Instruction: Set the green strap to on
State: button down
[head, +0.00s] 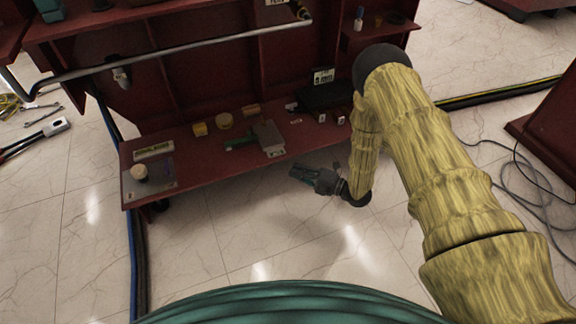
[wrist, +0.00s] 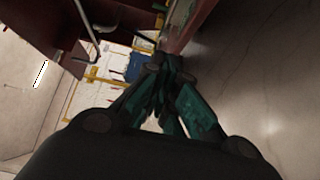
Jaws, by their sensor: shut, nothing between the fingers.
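The green strap (head: 238,143) shows in the head view as a small green handle sticking out leftward from a grey block (head: 268,138) on the dark red shelf. It looks roughly level, but its exact setting is too small to tell. My gripper (head: 296,172) is in front of the shelf's front edge, to the right of the strap and nearer to me, apart from it. Its teal fingers (wrist: 163,85) are shut and empty in the wrist view. I cannot clearly make out the strap in the wrist view.
A metal pipe (head: 180,62) runs above the shelf. The tiled floor (head: 240,220) in front is clear.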

aim_at(272, 159)
jog(key=shift+w+d+b+x, duration=0.35)
jog(key=shift+b+x, duration=0.75)
jog(key=shift+x, duration=0.85)
jog(key=shift+w+d+b+x, duration=0.15)
jog(key=shift+w+b+x, duration=0.3)
jog(key=shift+b+x, duration=1.1)
jog(key=shift+w+d+b+x, duration=0.25)
jog(key=shift+w+b+x, duration=0.25)
jog(key=shift+x, duration=1.9)
jog(key=shift+s, duration=0.1)
